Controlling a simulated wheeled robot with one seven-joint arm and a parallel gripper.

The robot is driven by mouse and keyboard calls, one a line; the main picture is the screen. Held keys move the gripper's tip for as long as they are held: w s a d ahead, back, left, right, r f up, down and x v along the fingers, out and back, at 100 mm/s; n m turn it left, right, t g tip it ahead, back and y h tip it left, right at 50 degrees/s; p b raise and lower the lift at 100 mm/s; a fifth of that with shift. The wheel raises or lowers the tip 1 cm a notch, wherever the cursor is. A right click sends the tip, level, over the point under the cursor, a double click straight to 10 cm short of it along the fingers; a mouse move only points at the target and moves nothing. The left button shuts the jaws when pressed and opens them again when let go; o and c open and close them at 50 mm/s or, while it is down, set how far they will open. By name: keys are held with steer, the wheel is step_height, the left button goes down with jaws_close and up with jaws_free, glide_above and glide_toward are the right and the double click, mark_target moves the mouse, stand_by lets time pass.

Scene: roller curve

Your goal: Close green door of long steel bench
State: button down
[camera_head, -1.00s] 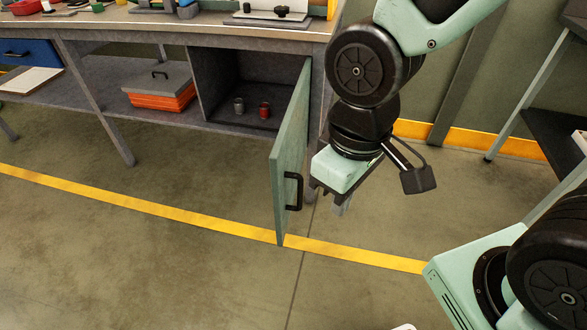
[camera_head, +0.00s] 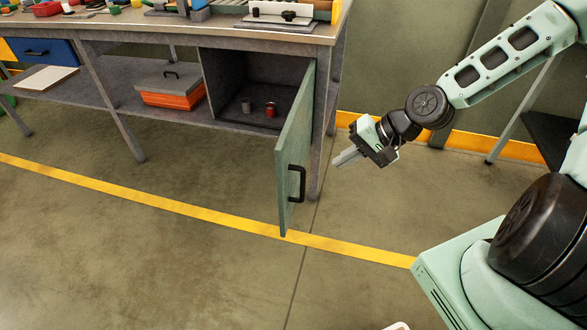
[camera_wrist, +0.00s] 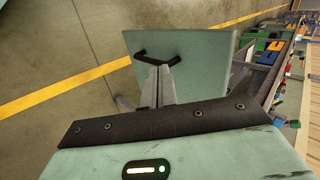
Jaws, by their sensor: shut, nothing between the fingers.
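The green door (camera_head: 293,148) of the long steel bench (camera_head: 190,30) stands wide open, swung out toward the front from the right side of the cupboard. Its black handle (camera_head: 297,183) is on the right-hand face. My gripper (camera_head: 336,161) is shut and empty, to the right of the door and apart from it, pointing left. In the wrist view the door (camera_wrist: 205,55) and its handle (camera_wrist: 155,55) show beyond my closed fingers (camera_wrist: 157,72). The fingertips overlap the handle area there, but the head view shows a gap.
Inside the open cupboard (camera_head: 240,70) stand a grey can (camera_head: 246,105) and a red can (camera_head: 270,109). An orange box (camera_head: 172,95) with a grey lid sits on the lower shelf. The floor in front of the door is clear, crossed by a yellow line (camera_head: 150,205).

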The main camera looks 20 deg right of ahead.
steer(key=t, duration=0.1)
steer(key=b, duration=0.3)
glide_toward(286, 173)
step_height(286, 173, down, 4)
steer(key=shift+w+a+m, duration=0.4)
steer(key=shift+w+a, duration=0.6)
steer(key=shift+a, duration=0.15)
steer(key=shift+w+a, duration=0.3)
steer(key=shift+a, duration=0.15)
